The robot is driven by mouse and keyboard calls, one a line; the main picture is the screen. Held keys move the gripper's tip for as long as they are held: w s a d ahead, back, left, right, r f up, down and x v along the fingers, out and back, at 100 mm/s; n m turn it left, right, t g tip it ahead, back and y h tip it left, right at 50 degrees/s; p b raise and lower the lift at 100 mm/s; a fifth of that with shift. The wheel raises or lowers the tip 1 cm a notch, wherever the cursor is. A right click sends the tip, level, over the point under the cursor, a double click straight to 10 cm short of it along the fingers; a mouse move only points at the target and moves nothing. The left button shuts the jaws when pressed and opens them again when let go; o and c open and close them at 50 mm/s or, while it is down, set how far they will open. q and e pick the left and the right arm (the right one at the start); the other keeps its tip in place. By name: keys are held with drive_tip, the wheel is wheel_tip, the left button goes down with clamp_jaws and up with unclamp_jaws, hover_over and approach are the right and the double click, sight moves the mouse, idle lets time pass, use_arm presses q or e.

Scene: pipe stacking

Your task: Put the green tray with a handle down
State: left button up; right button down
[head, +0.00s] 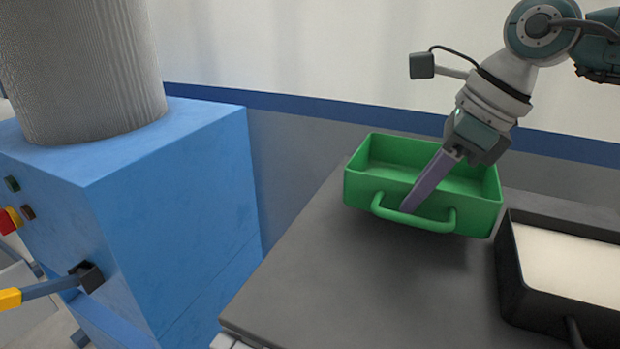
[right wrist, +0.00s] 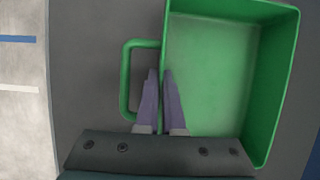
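The green tray (head: 366,187) is a rectangular open box, empty, with a bar handle (head: 412,218) on its near side. It is at the far part of the dark grey table top (head: 370,280), about level; I cannot tell whether its bottom touches the table. My right gripper (head: 410,203) reaches down from the upper right, its purple fingers shut on the tray's handle-side wall. In the right wrist view, the fingers (right wrist: 162,92) lie on either side of that wall, beside the handle (right wrist: 126,80). The left gripper is not in view.
A black tray (head: 512,285) with a pale inside stands on the table at the right, close to the green tray. A blue machine (head: 180,220) with a grey cylinder (head: 85,70) stands left. The table's front left is clear. A wall is behind.

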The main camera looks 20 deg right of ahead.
drive_tip(key=shift+f, duration=1.85)
drive_tip(key=shift+f, duration=0.15)
drive_tip(key=c, duration=1)
unclamp_jaws()
drive_tip(key=shift+c, duration=0.2)
